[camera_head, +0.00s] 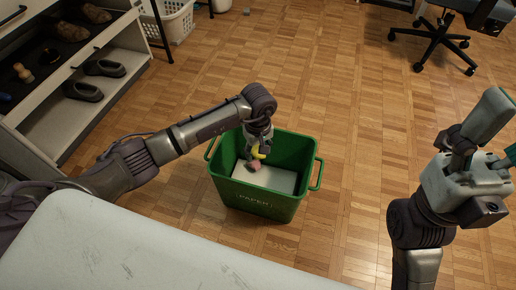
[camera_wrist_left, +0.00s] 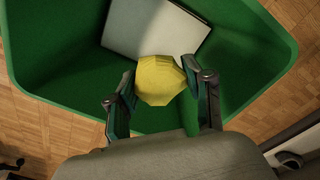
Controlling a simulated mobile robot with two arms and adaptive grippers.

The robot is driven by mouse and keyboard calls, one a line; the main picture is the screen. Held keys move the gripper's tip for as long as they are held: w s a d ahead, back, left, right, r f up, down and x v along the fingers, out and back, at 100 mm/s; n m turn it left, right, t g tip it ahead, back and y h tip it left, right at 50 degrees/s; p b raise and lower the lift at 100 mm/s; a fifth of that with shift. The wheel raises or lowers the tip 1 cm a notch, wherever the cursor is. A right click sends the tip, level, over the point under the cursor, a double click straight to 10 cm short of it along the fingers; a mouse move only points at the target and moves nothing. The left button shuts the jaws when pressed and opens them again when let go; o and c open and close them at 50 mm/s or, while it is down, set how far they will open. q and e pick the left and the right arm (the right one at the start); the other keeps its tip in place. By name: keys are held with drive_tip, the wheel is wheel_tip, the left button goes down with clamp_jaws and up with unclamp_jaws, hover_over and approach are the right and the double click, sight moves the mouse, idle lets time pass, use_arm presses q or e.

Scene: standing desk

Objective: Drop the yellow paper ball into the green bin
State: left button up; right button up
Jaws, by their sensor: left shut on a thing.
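The yellow paper ball (camera_wrist_left: 160,80) sits between the fingers of my left gripper (camera_wrist_left: 160,92), which is shut on it. In the head view only a small yellow part (camera_head: 259,155) shows beside my left gripper (camera_head: 256,151). The green bin (camera_head: 262,207) stands on the floor, labelled PAPER, and my left gripper is over its opening. The bin's green wall (camera_wrist_left: 50,50) surrounds the ball in the left wrist view. My right gripper (camera_head: 485,135) is at the right edge, well away from the bin; its finger opening is unclear.
A white sheet or block (camera_head: 268,177) and a small pinkish thing (camera_head: 255,167) are in the bin. A white desk top (camera_head: 150,250) fills the front left. A shelf with shoes (camera_head: 103,68) stands at left, and an office chair (camera_head: 438,42) at back right. The floor around is mostly clear.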

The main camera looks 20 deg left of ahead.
use_arm(q)
drive_tip(key=shift+f, duration=0.4)
drive_tip(key=o, duration=0.8)
drive_tip(key=shift+r, duration=0.1)
wheel_tip(320, 180, up, 12)
drive_tip(key=shift+f, duration=0.1)
